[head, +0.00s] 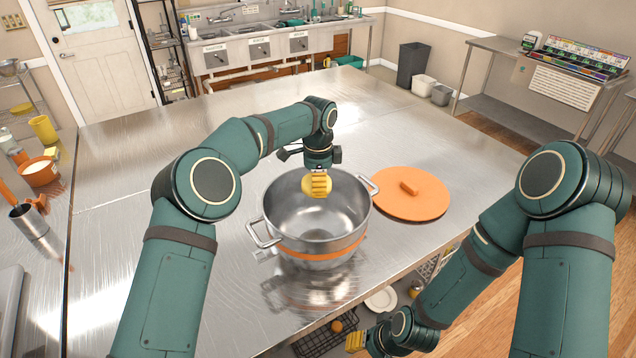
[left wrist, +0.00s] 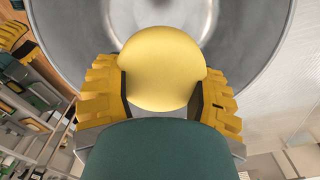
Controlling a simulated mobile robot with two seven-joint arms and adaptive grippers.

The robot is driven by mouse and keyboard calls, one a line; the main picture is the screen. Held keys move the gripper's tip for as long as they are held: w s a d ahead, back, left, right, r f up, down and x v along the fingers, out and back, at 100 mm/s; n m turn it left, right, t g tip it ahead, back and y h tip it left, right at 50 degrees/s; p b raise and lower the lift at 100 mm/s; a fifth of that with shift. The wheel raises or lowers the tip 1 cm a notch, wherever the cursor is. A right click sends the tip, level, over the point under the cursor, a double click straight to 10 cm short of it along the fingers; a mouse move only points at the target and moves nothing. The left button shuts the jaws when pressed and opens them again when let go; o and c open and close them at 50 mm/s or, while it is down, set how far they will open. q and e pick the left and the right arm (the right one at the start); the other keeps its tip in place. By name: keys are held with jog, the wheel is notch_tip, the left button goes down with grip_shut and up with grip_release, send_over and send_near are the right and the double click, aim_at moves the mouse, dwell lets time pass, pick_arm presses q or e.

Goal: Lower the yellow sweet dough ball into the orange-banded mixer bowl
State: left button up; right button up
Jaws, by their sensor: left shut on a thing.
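The mixer bowl (head: 318,258) is a steel bowl with an orange band and two side handles, standing on the steel table. My left gripper (head: 317,187) hangs over the bowl opening, pointing down. In the left wrist view the yellow dough ball (left wrist: 162,68) sits between its two yellow fingers, which are shut on it from both sides. The bowl's grey inside (left wrist: 75,30) shows behind the ball. My right gripper (head: 357,341) is low at the bottom of the head view, beyond the table's front edge; its jaw state is unclear.
A round orange lid (head: 425,200) lies on the table just right of the bowl. A metal cup (head: 29,221) and an orange tub (head: 40,172) stand at the far left. Sinks (head: 255,48) line the back wall. The table behind the bowl is clear.

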pick_arm(q)
jog(key=shift+f+b, duration=4)
jog(key=shift+f, duration=4.7)
jog(key=shift+f+b, duration=1.25)
jog(key=shift+f, duration=1.05)
